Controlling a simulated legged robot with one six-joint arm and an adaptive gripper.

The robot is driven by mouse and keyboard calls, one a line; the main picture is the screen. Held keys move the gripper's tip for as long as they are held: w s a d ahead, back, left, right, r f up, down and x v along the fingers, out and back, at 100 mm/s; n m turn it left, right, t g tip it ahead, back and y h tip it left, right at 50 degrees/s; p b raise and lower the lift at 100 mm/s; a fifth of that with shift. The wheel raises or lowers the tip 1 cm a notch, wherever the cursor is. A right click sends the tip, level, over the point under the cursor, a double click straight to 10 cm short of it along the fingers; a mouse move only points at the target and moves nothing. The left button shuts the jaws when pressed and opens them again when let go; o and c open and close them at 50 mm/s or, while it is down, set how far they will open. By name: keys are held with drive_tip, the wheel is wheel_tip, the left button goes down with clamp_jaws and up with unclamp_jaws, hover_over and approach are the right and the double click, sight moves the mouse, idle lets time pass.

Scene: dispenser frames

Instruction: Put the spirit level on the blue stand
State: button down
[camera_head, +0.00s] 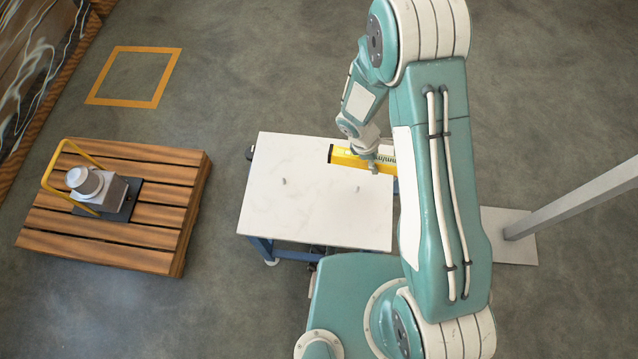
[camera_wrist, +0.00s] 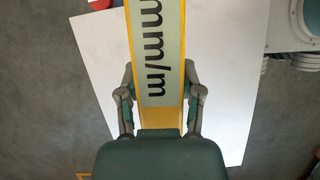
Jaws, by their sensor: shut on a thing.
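The spirit level (camera_head: 347,158) is a yellow bar with a pale printed face. In the head view it lies over the far right part of the white-topped stand, and my arm hides its right end. My gripper (camera_head: 371,160) is shut on it. In the wrist view the level (camera_wrist: 158,50) runs up between the two fingers of my gripper (camera_wrist: 160,92), with large dark lettering showing. The blue stand (camera_head: 300,212) has blue legs and a pale flat top. I cannot tell whether the level touches the top.
Two small grey bits (camera_head: 284,181) lie on or stick up from the stand's top, which is otherwise bare at its left and front. A wooden pallet (camera_head: 110,232) with a grey device (camera_head: 95,187) is at left. A grey post (camera_head: 570,206) stands at right.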

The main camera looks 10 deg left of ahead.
drive_tip(key=shift+s+a+n, duration=0.2)
drive_tip(key=shift+a+n, duration=0.05)
drive_tip(key=shift+n, duration=0.15)
drive_tip(key=shift+a, duration=0.2)
drive_tip(key=w+a+f, duration=0.2)
drive_tip(key=a+f, duration=0.2)
drive_tip(key=a, duration=0.5)
hover_over(327, 170)
drive_tip(key=f, duration=0.5)
drive_tip(key=shift+a+f, duration=0.35)
drive_tip(key=shift+a, duration=0.05)
drive_tip(key=f, duration=0.3)
drive_tip(key=shift+a+f, duration=0.15)
drive_tip(key=shift+a, duration=0.05)
drive_tip(key=shift+c, duration=1.3)
unclamp_jaws()
